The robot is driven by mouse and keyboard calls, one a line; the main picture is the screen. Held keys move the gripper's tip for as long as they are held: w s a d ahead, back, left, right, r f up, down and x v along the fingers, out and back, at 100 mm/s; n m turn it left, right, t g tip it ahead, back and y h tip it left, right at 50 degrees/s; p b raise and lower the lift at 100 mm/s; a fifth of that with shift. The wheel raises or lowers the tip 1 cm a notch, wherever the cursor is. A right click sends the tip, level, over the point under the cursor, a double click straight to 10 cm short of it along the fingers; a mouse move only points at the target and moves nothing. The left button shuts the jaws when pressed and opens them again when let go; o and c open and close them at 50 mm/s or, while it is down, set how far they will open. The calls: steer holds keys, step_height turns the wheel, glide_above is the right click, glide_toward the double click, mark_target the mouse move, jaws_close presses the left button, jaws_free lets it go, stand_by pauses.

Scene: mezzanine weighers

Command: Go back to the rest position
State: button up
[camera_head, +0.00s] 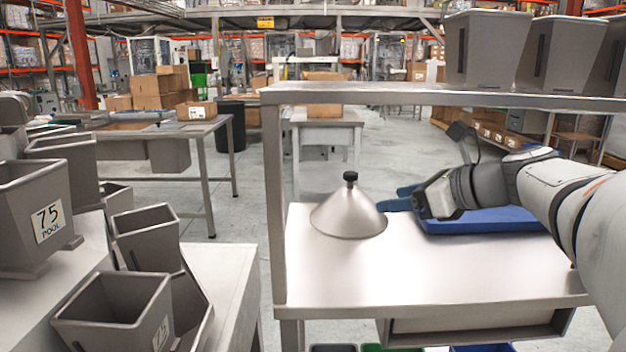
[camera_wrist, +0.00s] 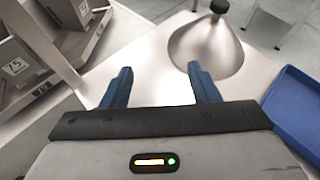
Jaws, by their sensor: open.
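My gripper (camera_wrist: 160,82) is open and empty, its two blue fingers spread apart over the bare metal table in the wrist view. In the head view my gripper (camera_head: 392,200) reaches in from the right, just right of the metal cone and in front of the blue tray. The metal cone (camera_head: 348,212) with a black knob stands upright on the metal table (camera_head: 430,275). The cone also shows in the wrist view (camera_wrist: 207,50), beyond the right finger. The blue tray (camera_head: 500,220) lies on the table, partly hidden by my arm; it shows at right in the wrist view (camera_wrist: 296,108).
A metal shelf (camera_head: 440,95) spans above the table, carrying grey bins (camera_head: 485,48); its upright (camera_head: 274,200) stands left of the cone. Several grey bins, one labelled 75 POOL (camera_head: 35,215), crowd the left bench (camera_head: 235,285). The table's front is clear.

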steer(key=s+r+n+g+h+p, duration=0.2)
steer(key=s+n+g+h+p, duration=0.4)
steer(key=s+n+p, duration=1.4)
steer(key=n+h+p, duration=0.3)
steer(key=n+p, duration=0.2)
steer(key=n, duration=0.1)
steer(key=shift+a+r+p, duration=0.25)
steer(key=shift+a+p, duration=0.05)
